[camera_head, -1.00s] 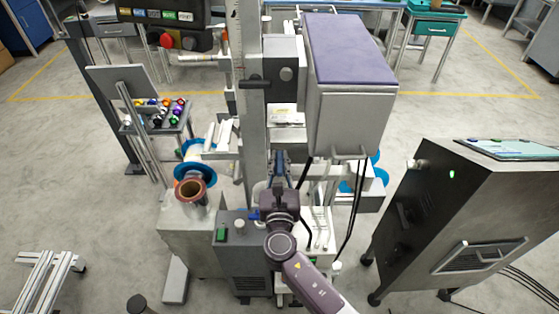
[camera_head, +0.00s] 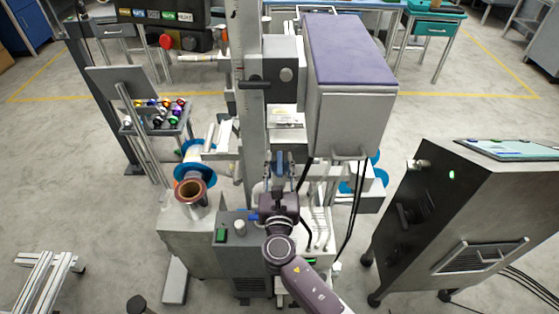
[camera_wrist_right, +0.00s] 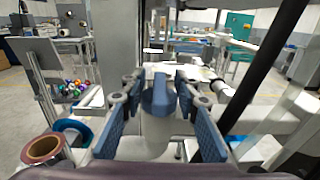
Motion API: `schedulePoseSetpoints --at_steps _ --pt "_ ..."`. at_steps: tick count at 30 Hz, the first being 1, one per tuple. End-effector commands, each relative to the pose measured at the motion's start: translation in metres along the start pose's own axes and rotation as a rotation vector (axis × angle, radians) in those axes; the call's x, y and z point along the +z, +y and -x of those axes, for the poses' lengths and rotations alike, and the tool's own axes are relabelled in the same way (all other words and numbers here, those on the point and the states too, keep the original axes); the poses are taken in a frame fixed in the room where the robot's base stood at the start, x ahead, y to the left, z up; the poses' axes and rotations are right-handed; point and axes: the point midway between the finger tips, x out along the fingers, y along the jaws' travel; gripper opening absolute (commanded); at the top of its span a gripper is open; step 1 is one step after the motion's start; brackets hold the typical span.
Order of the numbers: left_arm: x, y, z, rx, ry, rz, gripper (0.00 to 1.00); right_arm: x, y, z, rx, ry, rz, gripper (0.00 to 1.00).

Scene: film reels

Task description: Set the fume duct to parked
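A blue handle (camera_wrist_right: 158,95) stands upright on a pale, rounded, pipe-like body (camera_wrist_right: 152,132). I take this to be part of the fume duct, but no label shows. In the head view the handle (camera_head: 280,160) is in front of the tall grey column. My right gripper (camera_head: 280,180) reaches it from the near side. In the right wrist view its blue-padded fingers (camera_wrist_right: 160,115) stand apart on both sides of the handle, with visible gaps. The right gripper is open and holds nothing. My left gripper is not in view.
A copper-rimmed cylinder (camera_head: 190,192) stands left of the gripper. A large grey box with a purple top (camera_head: 350,100) overhangs at right, with black cables (camera_head: 355,210) hanging below. A dark cabinet (camera_head: 450,220) stands farther right. Open floor lies between.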

Motion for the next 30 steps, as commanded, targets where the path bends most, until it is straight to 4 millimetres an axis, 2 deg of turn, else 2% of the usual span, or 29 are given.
schedulePoseSetpoints --at_steps 9,15,21,30 --pt "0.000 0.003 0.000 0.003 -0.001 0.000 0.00 -0.002 0.000 0.065 0.001 0.004 -0.001 0.29" --pt "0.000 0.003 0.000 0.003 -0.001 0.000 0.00 -0.001 0.000 0.098 0.001 0.002 0.000 0.29" --pt "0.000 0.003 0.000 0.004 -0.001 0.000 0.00 0.000 -0.001 0.112 -0.001 0.001 0.000 0.29" --pt "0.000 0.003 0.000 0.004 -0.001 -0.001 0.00 0.000 0.000 0.113 -0.001 0.001 0.000 0.29"
